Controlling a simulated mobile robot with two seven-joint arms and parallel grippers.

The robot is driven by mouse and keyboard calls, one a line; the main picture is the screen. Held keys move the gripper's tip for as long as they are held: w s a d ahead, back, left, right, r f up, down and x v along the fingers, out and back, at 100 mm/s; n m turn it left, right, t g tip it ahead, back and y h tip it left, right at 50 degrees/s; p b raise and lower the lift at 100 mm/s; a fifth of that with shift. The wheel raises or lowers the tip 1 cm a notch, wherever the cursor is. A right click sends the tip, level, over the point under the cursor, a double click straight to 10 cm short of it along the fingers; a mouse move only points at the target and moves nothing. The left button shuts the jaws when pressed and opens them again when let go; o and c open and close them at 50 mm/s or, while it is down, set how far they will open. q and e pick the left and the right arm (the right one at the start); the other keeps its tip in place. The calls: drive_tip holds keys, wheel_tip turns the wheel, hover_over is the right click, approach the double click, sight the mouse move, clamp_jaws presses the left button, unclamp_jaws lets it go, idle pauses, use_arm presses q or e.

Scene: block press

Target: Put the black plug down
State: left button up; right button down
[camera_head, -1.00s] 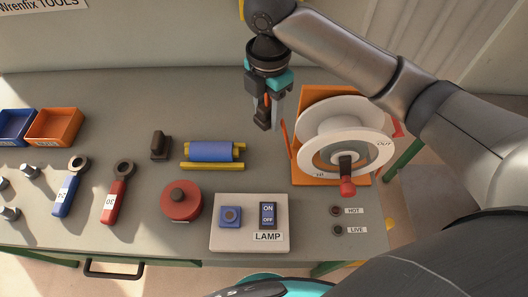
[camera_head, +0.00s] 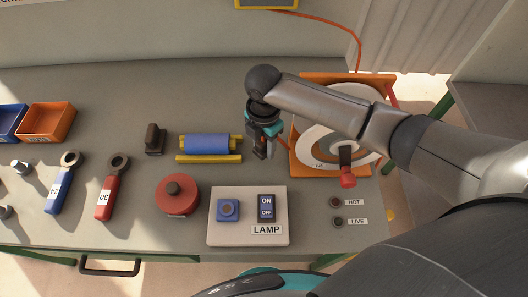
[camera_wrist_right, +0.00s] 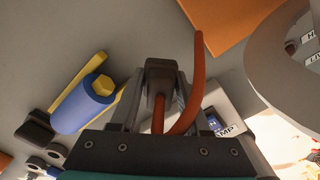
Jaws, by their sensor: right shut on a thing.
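My right gripper (camera_head: 264,148) is shut on the black plug, which shows clearly between the fingers in the right wrist view (camera_wrist_right: 161,74). The gripper points down over the bench, between the blue roller and the cable reel (camera_head: 312,130). An orange cable (camera_wrist_right: 198,70) runs from the plug and curves away. In the head view the plug is small and partly hidden by the fingers, and I cannot tell whether it touches the bench. My left gripper is not in view.
The blue roller (camera_head: 207,144) lies on its yellow stand left of the gripper. The lamp switch panel (camera_head: 247,237) is in front, with the HOT and LIVE sockets (camera_head: 337,203) to its right. A red round block (camera_head: 177,198) stands left. Bare bench lies behind the roller.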

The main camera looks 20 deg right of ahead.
sight(264, 162)
drive_tip(key=shift+f, duration=1.75)
drive_tip(key=shift+f+b, duration=0.1)
drive_tip(key=shift+b, duration=0.2)
drive_tip(key=shift+f, duration=0.5)
drive_tip(key=shift+c, duration=1.9)
unclamp_jaws()
